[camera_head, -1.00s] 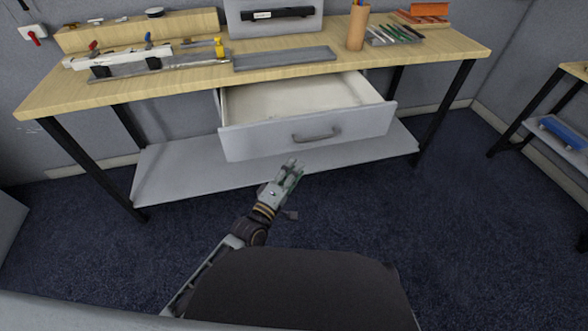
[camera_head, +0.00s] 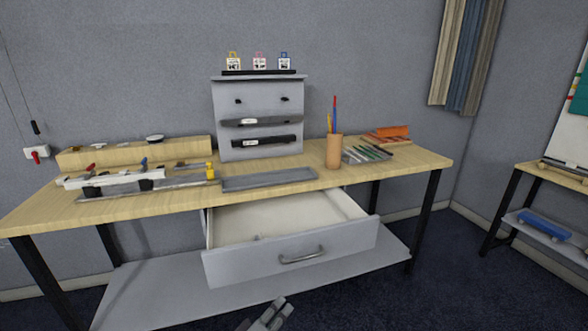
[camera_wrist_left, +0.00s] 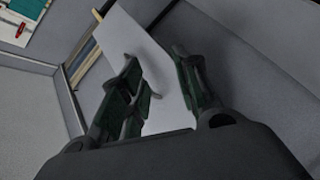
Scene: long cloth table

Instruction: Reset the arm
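My left gripper (camera_head: 268,316) shows at the bottom edge of the head view, in front of and below the open drawer, apart from its handle (camera_head: 301,256). In the left wrist view its two dark green fingers (camera_wrist_left: 160,78) are spread with a gap and nothing between them. A pale flat panel (camera_wrist_left: 140,45) lies behind them; I cannot tell which surface it is. The grey drawer (camera_head: 290,252) is pulled out under the tabletop, and its pale inside looks mostly bare. My right gripper is in neither view.
The wooden table (camera_head: 400,165) carries a grey tray (camera_head: 268,179), a pencil cup (camera_head: 334,152), a grey cabinet (camera_head: 258,105) and a rack with tools (camera_head: 120,180). A lower shelf (camera_head: 150,290) runs beneath. A second table (camera_head: 555,180) stands at right.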

